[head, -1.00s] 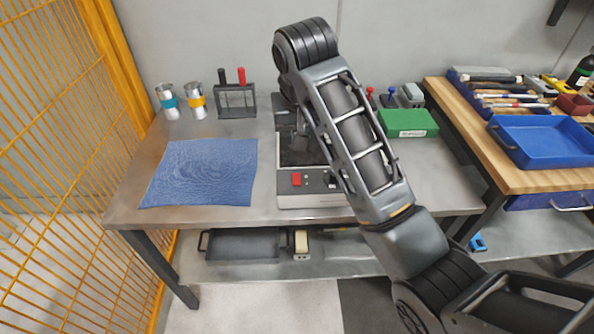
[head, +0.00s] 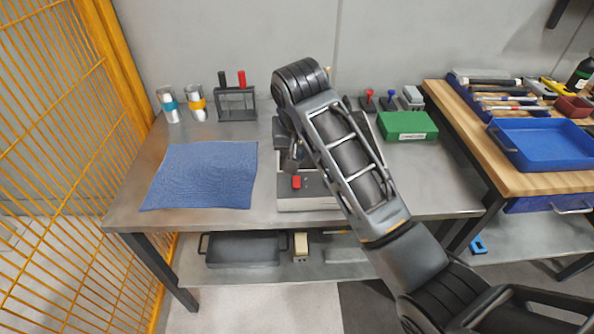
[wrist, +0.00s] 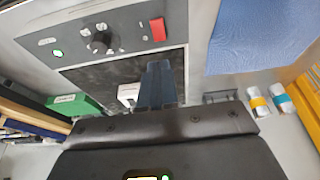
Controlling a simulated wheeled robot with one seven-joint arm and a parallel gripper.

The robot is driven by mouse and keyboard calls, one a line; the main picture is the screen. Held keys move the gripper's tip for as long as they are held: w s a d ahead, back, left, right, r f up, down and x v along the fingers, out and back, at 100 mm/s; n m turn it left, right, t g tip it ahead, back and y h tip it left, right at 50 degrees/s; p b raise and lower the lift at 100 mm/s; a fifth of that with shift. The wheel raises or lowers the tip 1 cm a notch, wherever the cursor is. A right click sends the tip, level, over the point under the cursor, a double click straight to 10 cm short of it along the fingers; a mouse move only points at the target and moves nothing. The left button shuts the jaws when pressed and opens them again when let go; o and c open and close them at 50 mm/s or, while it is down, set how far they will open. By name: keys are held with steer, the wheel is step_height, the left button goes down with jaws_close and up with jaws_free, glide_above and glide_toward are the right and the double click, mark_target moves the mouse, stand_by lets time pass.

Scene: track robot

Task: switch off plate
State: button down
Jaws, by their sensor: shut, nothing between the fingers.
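The hot plate (head: 310,203) stands on the steel bench, with its dark top mostly hidden by my arm. Its red switch (head: 297,182) is on the front panel. In the wrist view, the panel (wrist: 125,35) shows the red switch (wrist: 157,29), a black knob (wrist: 100,40) and a lit green light (wrist: 57,53). My gripper (head: 293,165) is shut and empty, above the plate and behind the switch. Its fingers also show in the wrist view (wrist: 158,72), apart from the switch in the picture.
A blue cloth (head: 205,175) lies left of the plate. Two banded cups (head: 170,105) and a rack (head: 236,102) stand behind it. A green box (head: 407,126) stands to the right. Yellow mesh fencing (head: 60,150) borders the left side.

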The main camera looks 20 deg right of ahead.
mark_target(297, 178)
steer(key=x, duration=0.8)
steer(key=shift+s+a+f+p, duration=0.1)
steer(key=shift+s+f+p, duration=0.1)
steer(key=shift+s+p, duration=0.15)
steer(key=shift+w+f, duration=0.1)
